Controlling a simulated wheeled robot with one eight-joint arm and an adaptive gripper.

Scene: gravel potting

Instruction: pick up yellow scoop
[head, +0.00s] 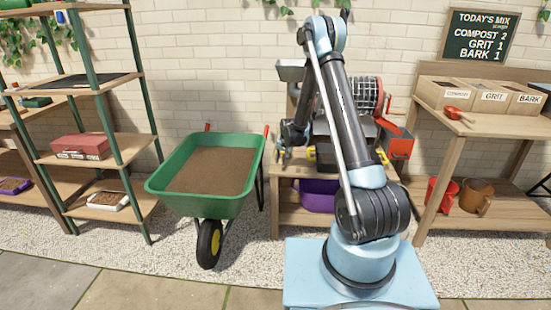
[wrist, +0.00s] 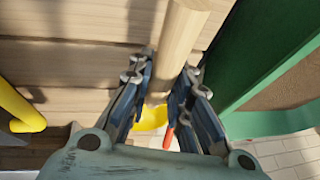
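My gripper (wrist: 168,75) has its two blue fingers drawn in on both sides of a round, light wooden handle, which appears pinched between the fingertips. A yellow part (wrist: 153,118) shows below the handle between the fingers; together they look like the yellow scoop (wrist: 182,35). Most of the yellow part is hidden by the fingers and palm. In the head view my gripper (head: 284,155) is small, at the left end of the middle bench, beside the wheelbarrow, and the scoop cannot be made out there.
The green wheelbarrow (head: 170,197) of soil stands close on the left; its edge fills the right of the wrist view. A yellow bar (wrist: 22,115) is at the wrist view's left. The bench holds a purple tub (head: 318,196) below. A red scoop (head: 456,113) lies on the right bench.

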